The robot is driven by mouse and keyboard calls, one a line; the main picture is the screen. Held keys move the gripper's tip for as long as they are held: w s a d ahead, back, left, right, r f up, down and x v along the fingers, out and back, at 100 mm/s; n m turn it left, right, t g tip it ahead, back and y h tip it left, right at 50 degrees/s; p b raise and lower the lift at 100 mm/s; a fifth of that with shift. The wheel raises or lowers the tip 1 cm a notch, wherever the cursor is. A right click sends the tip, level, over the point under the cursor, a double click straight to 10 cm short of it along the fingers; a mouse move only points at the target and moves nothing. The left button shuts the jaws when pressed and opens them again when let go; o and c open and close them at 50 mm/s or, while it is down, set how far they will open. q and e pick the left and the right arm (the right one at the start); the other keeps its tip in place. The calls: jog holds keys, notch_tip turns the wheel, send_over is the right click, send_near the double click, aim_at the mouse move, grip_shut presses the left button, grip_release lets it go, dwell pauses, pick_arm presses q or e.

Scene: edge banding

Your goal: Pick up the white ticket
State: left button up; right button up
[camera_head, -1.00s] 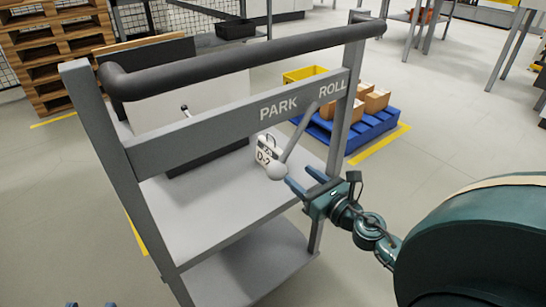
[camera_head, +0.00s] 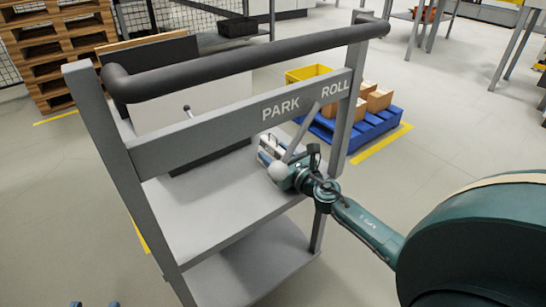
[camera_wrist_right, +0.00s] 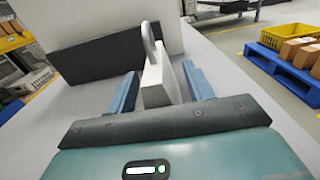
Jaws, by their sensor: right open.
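The white ticket (camera_head: 268,147) stands on the upper shelf of the grey cart (camera_head: 215,210), partly hidden behind my right gripper and the lever's round knob. In the right wrist view the white ticket (camera_wrist_right: 156,82) stands upright, with a grey loop above it, between the two blue fingers. My left gripper (camera_head: 95,304) shows only as two separated fingertips at the bottom left edge.
The cart's black handlebar (camera_head: 245,58) and the PARK/ROLL crossbar (camera_head: 210,130) run above the shelf. A lever with a pale knob (camera_head: 278,170) hangs beside the ticket. A dark-based white panel (camera_wrist_right: 105,50) stands behind it. A blue pallet (camera_head: 375,128) is beyond the cart.

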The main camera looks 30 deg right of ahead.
jog(key=shift+w, duration=0.65)
jog(key=shift+c, duration=0.4)
jog(key=c, duration=0.9)
jog(key=shift+c, duration=0.2)
jog(key=shift+r, duration=0.15)
